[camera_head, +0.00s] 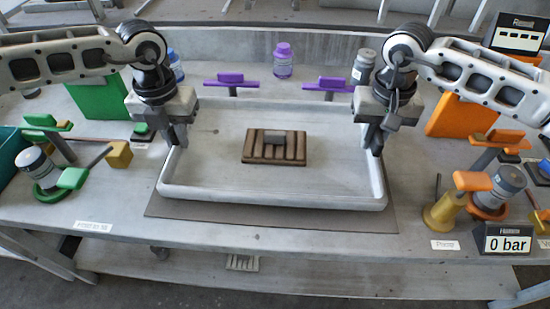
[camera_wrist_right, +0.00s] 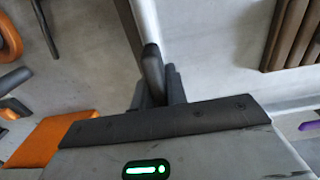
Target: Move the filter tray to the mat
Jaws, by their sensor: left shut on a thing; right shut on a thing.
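The filter tray (camera_head: 225,188) is a wide, pale grey tray with a raised rim. A brown slatted block (camera_head: 275,147) lies in its middle and shows at the top right of the right wrist view (camera_wrist_right: 290,38). My left gripper (camera_head: 178,138) is shut on the tray's left rim. My right gripper (camera_head: 375,145) is shut on the right rim; its dark fingers pinch the wall in the right wrist view (camera_wrist_right: 158,85). The dark grey mat (camera_head: 270,228) shows in front of the tray, which covers the rest. I cannot tell whether the tray touches it.
Purple-handled fixtures (camera_head: 230,80) and a purple jar (camera_head: 283,60) stand behind the tray. Green parts and a jar (camera_head: 38,168) are at left. Orange parts, a grey jar (camera_head: 500,188) and a "0 bar" display (camera_head: 503,241) are at right. The bench's front edge is close to the mat.

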